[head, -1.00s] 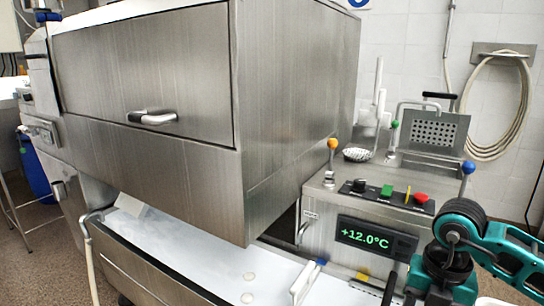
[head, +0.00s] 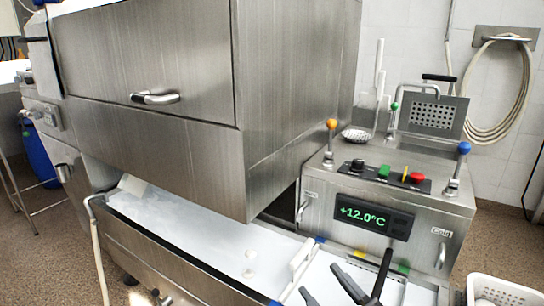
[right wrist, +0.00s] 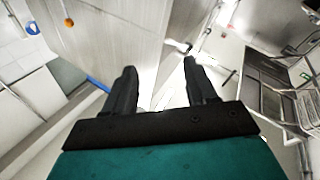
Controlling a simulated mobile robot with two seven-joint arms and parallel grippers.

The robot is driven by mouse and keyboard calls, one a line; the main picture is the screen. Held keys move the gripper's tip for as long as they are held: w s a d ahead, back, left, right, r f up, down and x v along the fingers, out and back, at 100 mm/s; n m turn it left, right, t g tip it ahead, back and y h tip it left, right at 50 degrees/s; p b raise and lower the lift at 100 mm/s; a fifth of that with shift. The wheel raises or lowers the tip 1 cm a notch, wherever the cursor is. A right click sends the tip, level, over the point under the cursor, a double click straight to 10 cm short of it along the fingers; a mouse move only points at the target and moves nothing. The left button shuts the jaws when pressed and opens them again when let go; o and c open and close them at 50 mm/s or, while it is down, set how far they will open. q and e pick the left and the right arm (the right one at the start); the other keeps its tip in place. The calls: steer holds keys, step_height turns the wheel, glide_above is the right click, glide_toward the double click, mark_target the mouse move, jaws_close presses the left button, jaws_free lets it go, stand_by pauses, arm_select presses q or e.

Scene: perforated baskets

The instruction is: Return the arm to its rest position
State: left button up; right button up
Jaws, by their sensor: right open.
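My right gripper (head: 319,279) shows at the bottom edge of the head view as two dark fingers, apart and with nothing seen between them. The fingers are over the white trough area, left of a black basket handle (head: 383,272). In the right wrist view the same gripper (right wrist: 161,75) is open and empty, with its teal body at the bottom. The rest of my right arm is outside the head view. My left gripper is not in view.
A large steel machine (head: 150,65) overhangs the white trough (head: 190,225). A control box (head: 420,205) reading +12.0°C has levers with orange and blue knobs. A white perforated basket (head: 500,292) is at bottom right. A coiled hose (head: 510,90) hangs on the wall.

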steer(key=s+d+f+m+g+h, duration=0.3)
steer(key=s+f+m+h, duration=0.15)
steer(key=f, duration=0.45)
steer(key=s+d+f+m+g+h, duration=0.25)
steer(key=s+f, duration=0.25)
steer(key=f, duration=0.4)
arm_select(q)
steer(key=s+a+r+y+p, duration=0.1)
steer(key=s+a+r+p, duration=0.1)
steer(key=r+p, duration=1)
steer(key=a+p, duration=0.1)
steer(key=p, duration=0.4)
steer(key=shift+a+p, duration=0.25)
steer(key=shift+p, duration=0.1)
arm_select(e)
steer(key=s+d+r+m+g+h, duration=0.1)
steer(key=d+r, duration=0.2)
steer(key=r, duration=0.9)
steer(key=shift+s+d+h, duration=0.15)
steer(key=shift+s+h, duration=0.15)
steer(key=shift+s, duration=0.1)
